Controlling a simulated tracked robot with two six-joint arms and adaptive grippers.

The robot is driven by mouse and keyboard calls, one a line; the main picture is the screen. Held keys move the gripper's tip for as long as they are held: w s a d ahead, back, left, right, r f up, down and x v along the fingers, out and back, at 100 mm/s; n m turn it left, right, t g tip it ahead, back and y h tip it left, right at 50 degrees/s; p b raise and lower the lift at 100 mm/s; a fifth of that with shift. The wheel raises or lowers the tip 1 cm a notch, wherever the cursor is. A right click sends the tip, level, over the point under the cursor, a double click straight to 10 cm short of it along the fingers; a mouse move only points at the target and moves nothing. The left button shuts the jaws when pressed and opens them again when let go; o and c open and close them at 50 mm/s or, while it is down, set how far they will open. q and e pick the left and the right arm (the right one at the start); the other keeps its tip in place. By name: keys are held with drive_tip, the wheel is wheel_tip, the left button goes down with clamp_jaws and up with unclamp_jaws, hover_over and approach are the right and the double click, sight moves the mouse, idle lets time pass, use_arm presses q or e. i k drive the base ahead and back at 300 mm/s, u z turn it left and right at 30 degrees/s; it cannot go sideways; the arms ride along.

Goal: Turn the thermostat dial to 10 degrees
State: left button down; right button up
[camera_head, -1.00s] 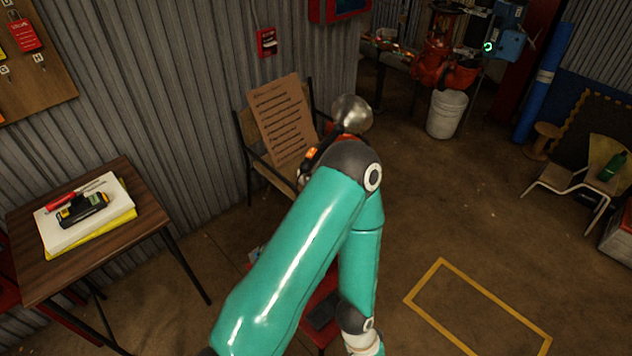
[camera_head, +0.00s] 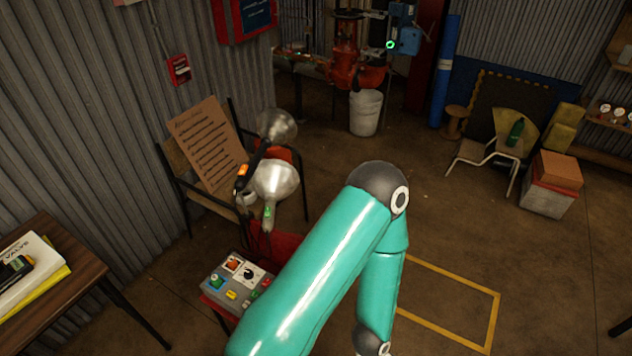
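I cannot pick out the thermostat for certain. A grey control box (camera_head: 222,292) low at the left of centre carries coloured knobs and a black dial (camera_head: 250,274) on a white plate. Its markings are too small to read, and I cannot tell whether this is the thermostat dial. One teal arm of mine (camera_head: 322,262) rises from the bottom and bends near the centre, covering the area just right of the box. Neither gripper shows. The arm's lower links run out at the bottom edge.
A chair (camera_head: 172,187) holding a written board (camera_head: 208,142) stands by the left wall. Two silver domes (camera_head: 275,182) are beside it. A wooden table (camera_head: 85,278) is at left. A white bucket (camera_head: 366,112) stands below red pipework (camera_head: 350,65). Floor inside the yellow outline (camera_head: 450,300) is clear.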

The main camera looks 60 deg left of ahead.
sight(249, 274)
drive_tip(key=z, duration=0.5)
drive_tip(key=i, duration=0.25)
drive_tip(key=z, duration=0.85)
drive_tip(key=i, duration=0.8)
drive_tip(key=z, duration=1.4)
drive_tip(key=i, duration=0.15)
drive_tip(key=u, duration=3.2)
drive_tip(key=i, duration=0.1)
drive_tip(key=u, duration=2.5)
drive_tip(key=i, duration=0.55)
drive_tip(key=u, duration=0.45)
